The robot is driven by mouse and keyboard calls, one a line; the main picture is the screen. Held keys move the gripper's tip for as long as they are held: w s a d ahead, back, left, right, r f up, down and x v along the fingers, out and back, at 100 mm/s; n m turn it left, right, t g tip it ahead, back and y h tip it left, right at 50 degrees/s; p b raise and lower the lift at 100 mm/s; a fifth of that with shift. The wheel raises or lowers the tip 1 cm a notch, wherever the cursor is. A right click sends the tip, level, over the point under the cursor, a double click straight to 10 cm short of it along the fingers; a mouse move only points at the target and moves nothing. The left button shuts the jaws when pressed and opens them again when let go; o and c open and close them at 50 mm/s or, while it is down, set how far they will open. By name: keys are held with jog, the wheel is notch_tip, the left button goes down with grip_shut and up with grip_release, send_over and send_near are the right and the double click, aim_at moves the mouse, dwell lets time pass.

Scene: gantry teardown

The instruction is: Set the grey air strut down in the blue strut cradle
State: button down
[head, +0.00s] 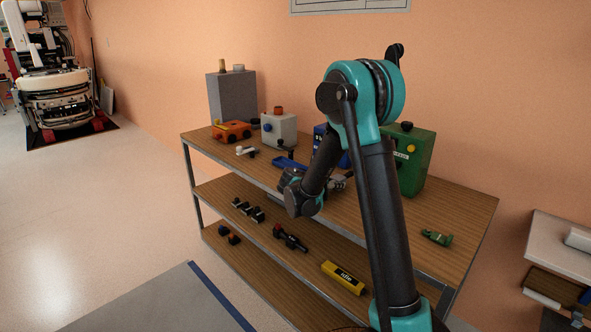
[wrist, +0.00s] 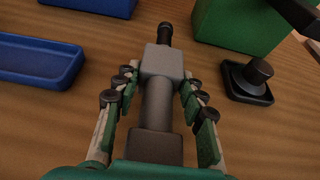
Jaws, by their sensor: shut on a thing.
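The grey air strut (wrist: 161,62), a grey cylinder with square blocks and a black rod end, lies lengthwise between the fingers of my gripper (wrist: 157,78) in the wrist view. My gripper is shut on it, above the wooden top shelf. The blue strut cradle (wrist: 68,62) is a shallow blue tray to the left of the strut, apart from it and empty where visible. In the head view the cradle (head: 289,163) shows on the top shelf, just behind my wrist. My arm hides much of the gripper (head: 337,182) there.
A green box (wrist: 240,18) and a black base with a round knob (wrist: 255,76) stand to the right of the strut. A grey box (head: 279,130) and an orange box (head: 231,131) stand further left on the shelf. A small green item (head: 437,237) lies near the right end.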

jog(key=shift+r, duration=2.5)
